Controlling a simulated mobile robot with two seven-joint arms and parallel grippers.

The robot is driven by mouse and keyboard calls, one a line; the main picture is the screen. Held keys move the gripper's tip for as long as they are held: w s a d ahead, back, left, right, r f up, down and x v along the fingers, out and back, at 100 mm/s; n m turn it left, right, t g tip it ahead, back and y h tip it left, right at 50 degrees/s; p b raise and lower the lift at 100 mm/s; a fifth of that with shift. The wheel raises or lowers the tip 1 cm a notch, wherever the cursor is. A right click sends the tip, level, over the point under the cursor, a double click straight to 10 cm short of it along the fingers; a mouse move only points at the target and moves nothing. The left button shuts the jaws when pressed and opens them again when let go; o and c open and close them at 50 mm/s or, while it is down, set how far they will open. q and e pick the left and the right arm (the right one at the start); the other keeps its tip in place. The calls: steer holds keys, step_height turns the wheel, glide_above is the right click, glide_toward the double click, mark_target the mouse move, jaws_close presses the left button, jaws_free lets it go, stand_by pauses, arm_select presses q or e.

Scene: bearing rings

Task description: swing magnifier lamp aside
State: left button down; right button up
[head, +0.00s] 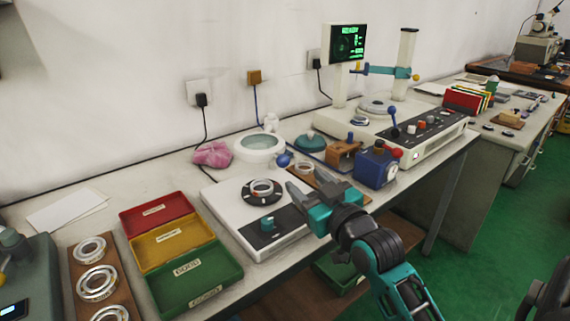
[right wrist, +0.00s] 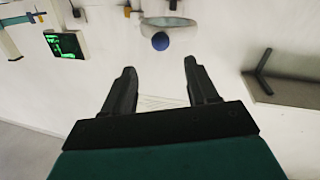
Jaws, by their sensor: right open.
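The magnifier lamp (head: 258,141) has a round white head with a pale lens and stands over the bench near the wall. A blue ball knob (head: 283,160) sits at its near right side. In the right wrist view the lamp head (right wrist: 168,22) and the blue knob (right wrist: 160,41) show beyond the fingertips, apart from them. My right gripper (head: 308,186) is open and empty, to the right of and nearer than the lamp. Its two dark fingers (right wrist: 158,72) are spread in the wrist view. My left gripper is not in view.
A white device (head: 220,198) with a ring on its dark turntable lies in front of the lamp. Red, yellow and green trays (head: 172,232) stand to its left. A blue box (head: 376,168) with knobs and a wooden block (head: 343,153) stand right. A pink cloth (head: 212,154) lies left of the lamp.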

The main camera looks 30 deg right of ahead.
mark_target(286, 163)
steer(key=w, duration=0.6)
steer(key=w+d, duration=0.1)
steer(key=w, duration=0.2)
steer(key=shift+w, duration=0.15)
steer(key=shift+c, duration=0.3)
jaws_close()
